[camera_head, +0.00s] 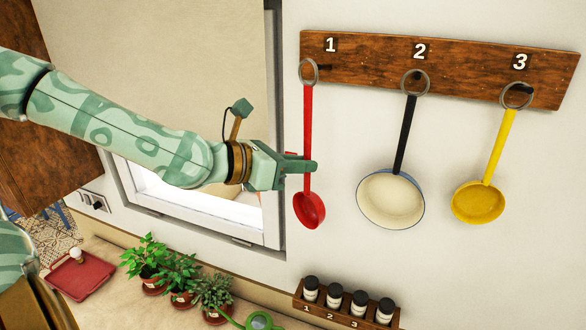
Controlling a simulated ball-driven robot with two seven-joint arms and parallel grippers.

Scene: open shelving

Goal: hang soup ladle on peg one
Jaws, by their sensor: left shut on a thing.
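The red ladle (308,130) hangs upright below the wooden rack in the camera_head view, its bowl at the bottom. Its grey ring (308,71) is at peg one (324,68), under the number 1. I cannot tell whether the ring is around the peg or just beside it. My left gripper (303,167) comes in from the left and is shut on the lower part of the red handle, just above the bowl. The fingers hide a short piece of the handle. My right gripper is not in view.
A white pan (391,199) hangs at peg 2 and a yellow ladle (478,202) at peg 3 on the wooden rack (460,75). A window frame (272,215) is behind my left gripper. Potted plants (183,277) and a spice rack (345,310) stand below.

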